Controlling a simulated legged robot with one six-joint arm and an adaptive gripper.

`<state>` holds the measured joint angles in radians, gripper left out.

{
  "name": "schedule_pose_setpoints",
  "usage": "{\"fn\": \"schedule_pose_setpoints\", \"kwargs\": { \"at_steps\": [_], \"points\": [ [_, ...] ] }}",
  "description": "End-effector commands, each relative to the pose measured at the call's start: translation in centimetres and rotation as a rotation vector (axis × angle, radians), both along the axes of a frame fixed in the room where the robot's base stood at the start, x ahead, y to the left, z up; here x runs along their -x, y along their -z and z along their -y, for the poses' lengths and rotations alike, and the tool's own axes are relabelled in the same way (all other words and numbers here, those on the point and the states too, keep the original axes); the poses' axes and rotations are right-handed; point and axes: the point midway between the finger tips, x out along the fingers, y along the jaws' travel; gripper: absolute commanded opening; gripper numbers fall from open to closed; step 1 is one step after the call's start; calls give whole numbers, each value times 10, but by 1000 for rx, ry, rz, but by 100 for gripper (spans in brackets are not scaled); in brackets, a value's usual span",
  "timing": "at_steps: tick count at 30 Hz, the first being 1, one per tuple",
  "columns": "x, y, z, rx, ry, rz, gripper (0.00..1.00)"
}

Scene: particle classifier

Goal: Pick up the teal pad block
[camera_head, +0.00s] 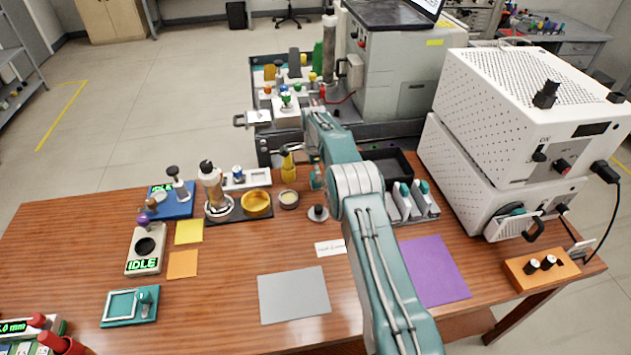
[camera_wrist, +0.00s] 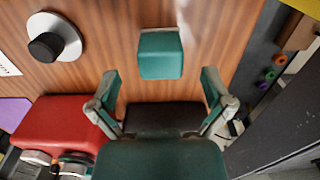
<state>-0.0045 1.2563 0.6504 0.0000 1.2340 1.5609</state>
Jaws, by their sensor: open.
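The teal pad block (camera_wrist: 160,55) stands on the wooden table in the wrist view, just ahead of my gripper (camera_wrist: 160,90). My gripper's two fingers are spread wide, on either side of the block's line. Nothing is between them, and the block is beyond the fingertips. In the head view my arm reaches over the table's far part. A small teal shape shows beside the arm there; I cannot tell whether it is the block or part of my gripper.
A pale disc with a black knob (camera_wrist: 52,42) lies left of the block in the wrist view. A red block-like object (camera_wrist: 55,118) is near the left finger. A dark cabinet edge stands right. In the head view, a yellow bottle (camera_head: 288,168) stands left of my arm.

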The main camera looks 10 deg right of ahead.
Motion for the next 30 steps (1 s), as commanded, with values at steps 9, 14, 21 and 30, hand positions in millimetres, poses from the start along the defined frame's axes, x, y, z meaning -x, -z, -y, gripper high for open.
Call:
{"fn": "schedule_pose_setpoints", "kwargs": {
  "at_steps": [9,14,21,30],
  "points": [
    [-1,44,3,0,1,0,100],
    [-2,46,3,0,0,2,100],
    [-1,46,3,0,0,1,24],
    [-1,46,3,0,0,-1,14]
  ]
}}
